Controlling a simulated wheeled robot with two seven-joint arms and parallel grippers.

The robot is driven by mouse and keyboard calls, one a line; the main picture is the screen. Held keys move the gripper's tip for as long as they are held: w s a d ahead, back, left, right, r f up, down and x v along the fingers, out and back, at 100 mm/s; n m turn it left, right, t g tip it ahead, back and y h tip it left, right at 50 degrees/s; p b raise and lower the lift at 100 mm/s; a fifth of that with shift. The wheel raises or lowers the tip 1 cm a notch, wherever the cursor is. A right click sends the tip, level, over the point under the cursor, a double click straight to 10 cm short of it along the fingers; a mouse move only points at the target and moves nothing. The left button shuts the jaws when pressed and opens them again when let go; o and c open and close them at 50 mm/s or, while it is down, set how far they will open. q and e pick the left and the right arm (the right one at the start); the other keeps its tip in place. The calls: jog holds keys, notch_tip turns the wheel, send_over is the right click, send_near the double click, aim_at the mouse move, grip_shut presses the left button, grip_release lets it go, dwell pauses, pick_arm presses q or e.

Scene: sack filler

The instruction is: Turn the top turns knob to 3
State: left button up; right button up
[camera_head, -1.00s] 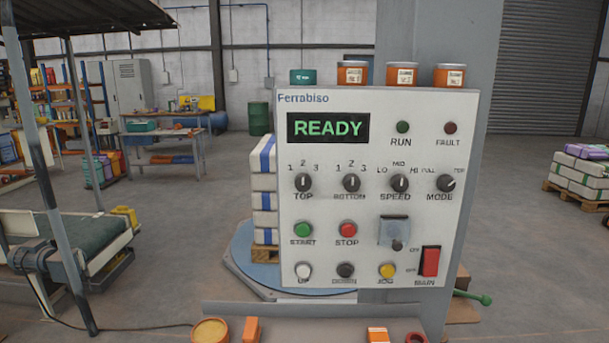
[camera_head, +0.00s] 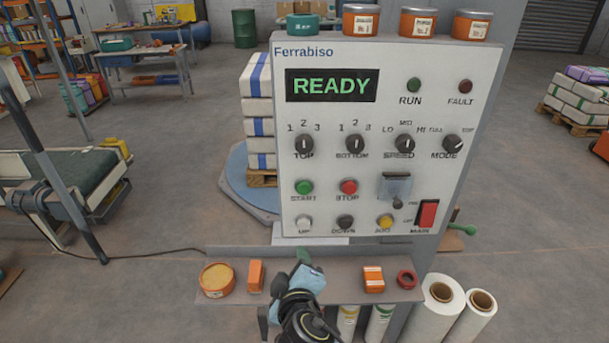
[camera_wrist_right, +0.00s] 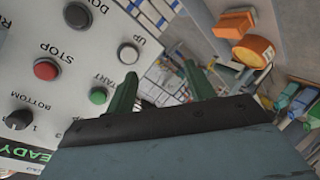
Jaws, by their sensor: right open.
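The top turns knob (camera_head: 304,144) is a black knob with a pale mark, on the left of the white control panel (camera_head: 330,212). Its mark points about straight up, at 2; 3 is printed to its right. My right gripper (camera_head: 303,262) is low in front of the panel, below the knob and apart from it. In the right wrist view its two green fingers (camera_wrist_right: 160,84) are spread with nothing held between them. In that view the top knob does not show, and the gripper body covers that part of the panel. My left gripper is not in view.
The bottom turns knob (camera_head: 355,144) sits just right of the top knob. A shelf (camera_head: 335,290) under the panel holds an orange tin (camera_head: 217,279) and small orange items. Open air lies before the panel.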

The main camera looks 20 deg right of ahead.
notch_tip(320, 180, up, 15)
jog(key=s+m+t+h+p, duration=0.1)
jog(key=s+m+t+p, duration=0.1)
jog(key=t, duration=0.1)
jog(key=m+h, duration=0.1)
jog(key=h, duration=0.1)
send_near(304, 148)
jog(key=shift+t, duration=0.4)
jog(key=p+x, duration=0.1)
jog(key=x, duration=0.2)
jog(key=p+x, duration=0.1)
jog(key=x, duration=0.2)
jog(key=p+x, duration=0.1)
jog(key=x, duration=0.2)
jog(key=shift+w+d+f, duration=0.1)
jog(key=shift+d+f, duration=0.05)
jog(key=shift+f, duration=0.1)
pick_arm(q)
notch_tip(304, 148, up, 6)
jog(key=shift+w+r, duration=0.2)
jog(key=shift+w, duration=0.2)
pick_arm(e)
jog(key=c, duration=1)
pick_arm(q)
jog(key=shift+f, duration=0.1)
